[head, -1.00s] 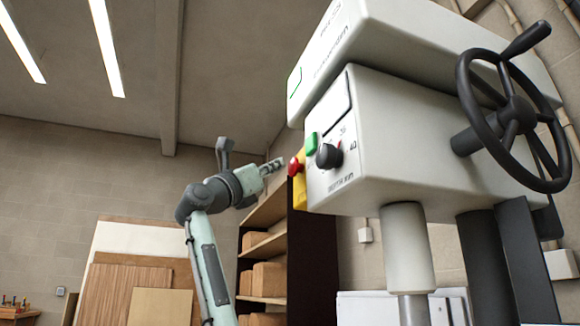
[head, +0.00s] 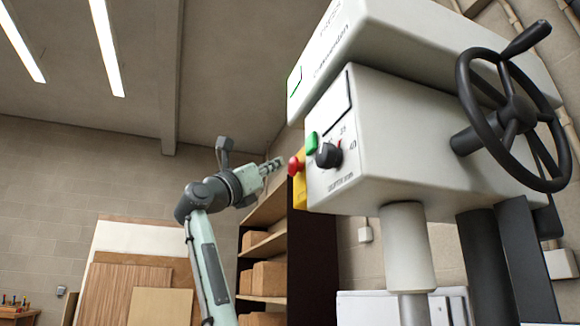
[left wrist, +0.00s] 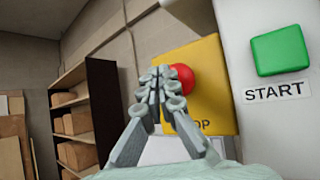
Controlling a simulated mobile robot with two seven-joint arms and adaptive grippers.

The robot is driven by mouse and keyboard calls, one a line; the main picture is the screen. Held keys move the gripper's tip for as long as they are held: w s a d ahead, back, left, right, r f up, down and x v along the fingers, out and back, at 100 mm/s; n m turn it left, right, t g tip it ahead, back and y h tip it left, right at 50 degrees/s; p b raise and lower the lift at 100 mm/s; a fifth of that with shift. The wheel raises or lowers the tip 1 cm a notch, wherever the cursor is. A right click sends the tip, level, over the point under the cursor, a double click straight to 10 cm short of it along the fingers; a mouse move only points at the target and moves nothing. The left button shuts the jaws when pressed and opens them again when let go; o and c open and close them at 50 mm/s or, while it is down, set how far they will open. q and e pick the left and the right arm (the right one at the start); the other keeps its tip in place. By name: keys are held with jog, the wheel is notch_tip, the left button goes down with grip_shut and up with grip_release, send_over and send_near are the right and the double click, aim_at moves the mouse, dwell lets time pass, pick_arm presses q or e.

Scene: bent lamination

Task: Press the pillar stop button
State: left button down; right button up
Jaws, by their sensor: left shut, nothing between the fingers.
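The stop button is a red mushroom knob (head: 294,166) on a yellow plate (head: 300,181) at the left edge of the machine's grey head. In the left wrist view the red button (left wrist: 183,78) sits on the yellow plate (left wrist: 205,55), whose lettering is partly covered by my fingers. My left gripper (head: 280,162) is shut and empty, its tips just left of the button in the head view. In the left wrist view the fingertips (left wrist: 163,78) overlap the button's left part; I cannot tell whether they touch it. My right gripper is not in view.
A green START button (left wrist: 279,50) is right of the yellow plate. A black knob (head: 328,155) and a large handwheel (head: 512,115) are on the machine (head: 410,140). Shelves with boxes (head: 268,275) and leaning boards (head: 135,285) stand behind my arm.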

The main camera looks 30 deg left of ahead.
pick_arm(q)
jog(key=shift+w+d, duration=0.1)
jog(key=shift+w+d, duration=0.2)
dwell(0.4)
